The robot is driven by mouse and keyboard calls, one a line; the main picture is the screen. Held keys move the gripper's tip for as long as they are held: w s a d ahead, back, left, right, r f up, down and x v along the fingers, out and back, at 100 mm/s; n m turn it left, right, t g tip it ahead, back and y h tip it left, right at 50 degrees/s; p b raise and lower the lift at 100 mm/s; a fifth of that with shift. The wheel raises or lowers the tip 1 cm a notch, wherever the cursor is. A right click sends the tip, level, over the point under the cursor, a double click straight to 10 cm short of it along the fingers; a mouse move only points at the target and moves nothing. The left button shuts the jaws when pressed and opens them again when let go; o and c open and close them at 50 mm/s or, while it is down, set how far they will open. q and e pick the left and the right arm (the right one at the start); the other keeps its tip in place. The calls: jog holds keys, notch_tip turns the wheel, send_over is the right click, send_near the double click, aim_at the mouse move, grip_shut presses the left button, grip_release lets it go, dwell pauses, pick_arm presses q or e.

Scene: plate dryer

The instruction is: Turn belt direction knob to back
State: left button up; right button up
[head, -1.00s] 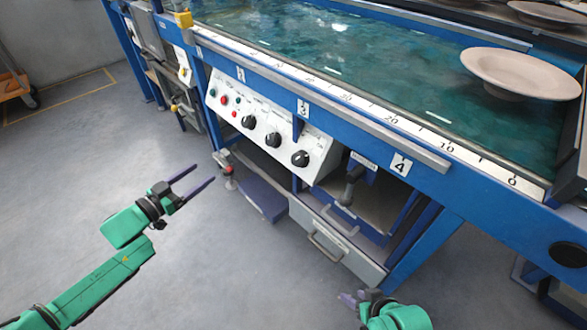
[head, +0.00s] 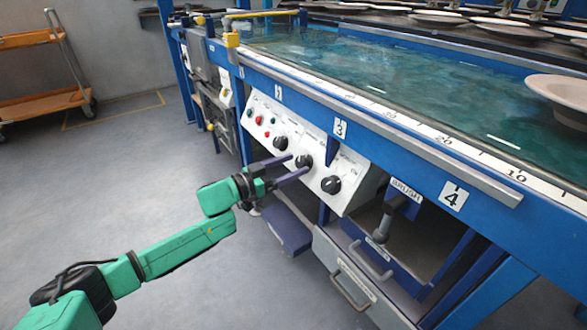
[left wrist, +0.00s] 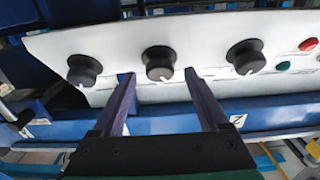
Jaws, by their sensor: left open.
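A white control panel (head: 262,112) on the front of the blue machine carries a row of three black knobs: a left one (head: 280,142), a middle one (head: 304,160) and a right one (head: 331,184). Their labels are too small to read, so I cannot tell which sets belt direction. My left gripper (head: 298,165) is open and empty, its fingers pointing at the middle knob. In the left wrist view the middle knob (left wrist: 160,60) appears between the two fingertips (left wrist: 158,74), seemingly just beyond them, its white mark toward the gripper. My right gripper is out of view.
Red and green buttons (head: 258,119) sit left of the knobs. A brush handle (head: 385,222) and a drawer (head: 345,272) are below the panel's right side. A bowl-like plate (head: 560,95) rests on the belt. An orange cart (head: 42,100) stands far left; the floor in front is clear.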

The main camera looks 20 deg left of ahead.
pick_arm(q)
jog(key=shift+w+d, duration=0.3)
grip_shut()
